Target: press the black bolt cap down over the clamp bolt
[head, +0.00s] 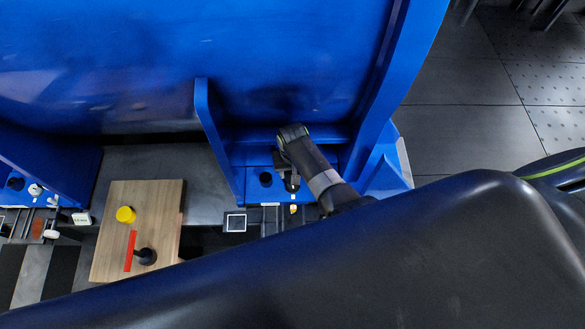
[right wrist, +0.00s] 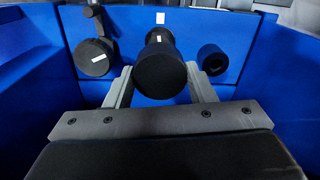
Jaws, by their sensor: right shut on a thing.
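In the right wrist view, the black bolt cap (right wrist: 160,74) is a dark cylinder with its round end toward the camera. My right gripper (right wrist: 160,88) is shut on it, with a grey finger on each side. Another dark round part (right wrist: 160,37) shows just beyond the cap, in line with it; I cannot tell whether they touch. The clamp bolt cannot be made out for certain. In the head view my right gripper (head: 291,184) is over the blue base between two upright blue walls, and the cap is too small to tell there. My left gripper is not in view.
A black hollow cylinder (right wrist: 212,59) stands right of the cap, and a larger black cylinder (right wrist: 95,58) stands left. Blue walls (head: 220,140) close in both sides. A wooden board (head: 110,240) carries a yellow cap (head: 125,214), a red strip (head: 130,251) and a black part (head: 146,257).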

